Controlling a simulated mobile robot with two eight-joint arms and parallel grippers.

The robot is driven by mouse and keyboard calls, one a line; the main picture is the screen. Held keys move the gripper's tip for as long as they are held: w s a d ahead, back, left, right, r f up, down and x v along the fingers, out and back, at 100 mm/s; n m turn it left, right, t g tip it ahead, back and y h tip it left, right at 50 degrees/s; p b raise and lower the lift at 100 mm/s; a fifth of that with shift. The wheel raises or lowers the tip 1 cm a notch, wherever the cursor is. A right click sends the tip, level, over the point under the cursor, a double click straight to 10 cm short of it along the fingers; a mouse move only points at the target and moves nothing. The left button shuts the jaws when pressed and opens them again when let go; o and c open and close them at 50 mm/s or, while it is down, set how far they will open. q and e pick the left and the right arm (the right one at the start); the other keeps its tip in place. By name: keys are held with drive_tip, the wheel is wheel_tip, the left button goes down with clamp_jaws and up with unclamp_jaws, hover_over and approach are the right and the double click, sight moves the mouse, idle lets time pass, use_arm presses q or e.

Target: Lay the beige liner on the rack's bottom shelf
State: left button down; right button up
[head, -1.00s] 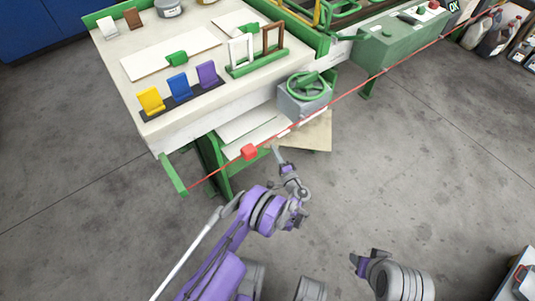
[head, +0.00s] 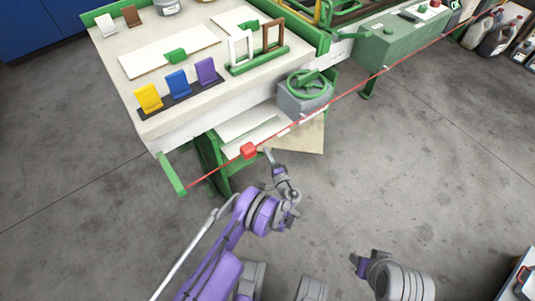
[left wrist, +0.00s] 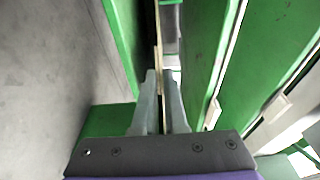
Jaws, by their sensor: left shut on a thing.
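The beige liner (head: 312,138) is a thin flat sheet, partly under the workbench beside the grey box with the green handwheel. My left gripper (head: 268,154) is at its near edge. In the left wrist view the left gripper (left wrist: 160,76) is shut on the liner (left wrist: 158,48), which shows edge-on as a thin strip between green panels. Pale shelf boards (head: 246,122) show under the bench inside a green frame; I cannot tell which is the rack's bottom shelf. My right gripper (head: 360,262) is low at the right, away from the bench; its jaws are unclear.
A green leg (head: 172,175) juts out at the bench's front corner. The handwheel (head: 307,84) is above the liner.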

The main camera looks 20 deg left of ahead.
use_arm(q)
drive_tip(key=c, duration=1)
unclamp_jaws()
drive_tip(key=shift+f, duration=0.1)
drive_tip(key=shift+o, duration=0.2)
drive_tip(key=p+v, duration=0.2)
drive_tip(key=v, duration=1)
drive_tip(key=shift+r, duration=0.25)
drive_tip(key=shift+s, duration=0.1)
